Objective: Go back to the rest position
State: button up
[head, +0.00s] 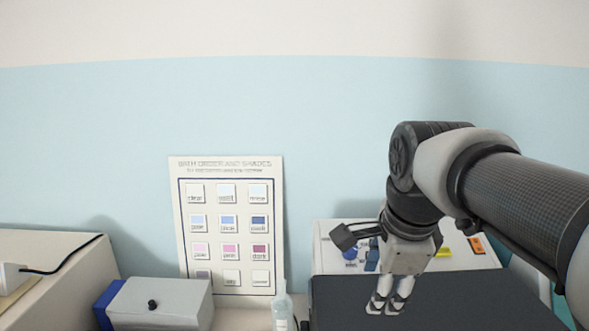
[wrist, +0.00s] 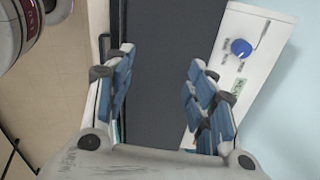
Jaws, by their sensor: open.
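My gripper (head: 390,305) points down over a dark flat surface (head: 455,302) at the lower right of the head view. In the wrist view my gripper (wrist: 160,85) is open, with its two blue-padded fingers apart. Nothing shows between the fingers but the dark surface (wrist: 165,35) beyond them. I cannot tell the exact height of the fingertips above it.
A white panel with a blue knob (wrist: 241,48) stands beside the dark surface. A chart of bath order and shades (head: 228,170) leans on the wall. A grey box with a black knob (head: 160,303) and a clear bottle (head: 282,308) stand left of my arm. Open air lies above them.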

jog(key=s+f+n+b, duration=0.6)
jog(key=s+f+n, duration=0.2)
jog(key=f, duration=0.3)
jog(key=s+f+n+b, duration=0.5)
jog(key=s+f+n, duration=0.3)
jog(key=f+n, duration=0.3)
jog(key=shift+s+f+t+b, duration=0.2)
jog(key=shift+f+t+b, duration=0.15)
jog(key=shift+f, duration=0.35)
